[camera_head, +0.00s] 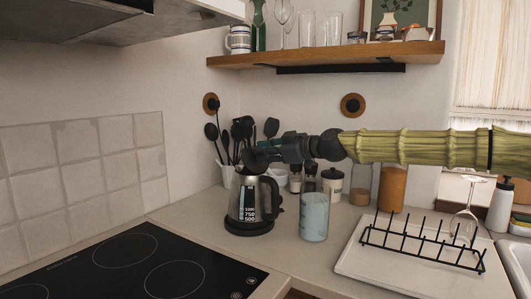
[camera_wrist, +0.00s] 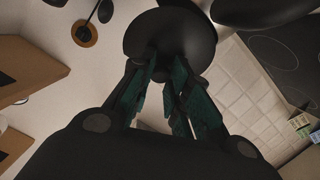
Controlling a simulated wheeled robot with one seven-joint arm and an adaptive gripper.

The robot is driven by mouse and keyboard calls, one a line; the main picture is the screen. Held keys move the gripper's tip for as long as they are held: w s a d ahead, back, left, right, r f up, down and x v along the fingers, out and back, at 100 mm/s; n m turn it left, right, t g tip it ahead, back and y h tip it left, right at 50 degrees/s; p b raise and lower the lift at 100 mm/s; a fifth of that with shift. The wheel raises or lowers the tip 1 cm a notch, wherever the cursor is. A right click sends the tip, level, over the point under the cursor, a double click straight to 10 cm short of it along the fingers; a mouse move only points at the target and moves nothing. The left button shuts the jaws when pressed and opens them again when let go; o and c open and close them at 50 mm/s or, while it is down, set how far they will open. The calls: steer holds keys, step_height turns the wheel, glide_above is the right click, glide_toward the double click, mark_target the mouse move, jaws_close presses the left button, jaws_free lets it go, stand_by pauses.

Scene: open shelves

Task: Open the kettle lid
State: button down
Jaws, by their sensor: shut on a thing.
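The kettle (camera_head: 249,204) stands upright on its black base on the counter, right of the cooktop. It is grey metal with a dark handle on the right and a level window marked in numbers. Its dark round lid (camera_head: 256,161) shows at the top and appears tilted up; whether it is still joined to the body is hidden. My gripper (camera_head: 268,154) reaches in from the right and is shut on the lid. In the wrist view the fingers (camera_wrist: 167,65) close on the lid's small knob, with the dark lid disc (camera_wrist: 168,32) just beyond them.
A blue glass (camera_head: 314,217) stands right of the kettle. Black utensils (camera_head: 238,140) in a holder and several jars stand behind. A white tray (camera_head: 375,268) with a black rack (camera_head: 421,244) lies right. The black cooktop (camera_head: 135,262) is front left. A wooden shelf (camera_head: 330,55) hangs above.

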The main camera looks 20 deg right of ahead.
steer(key=shift+f, duration=0.15)
stand_by(0.6)
steer(key=c, duration=1.3)
jaws_free()
steer(key=v, duration=1.2)
steer(key=shift+d, duration=0.1)
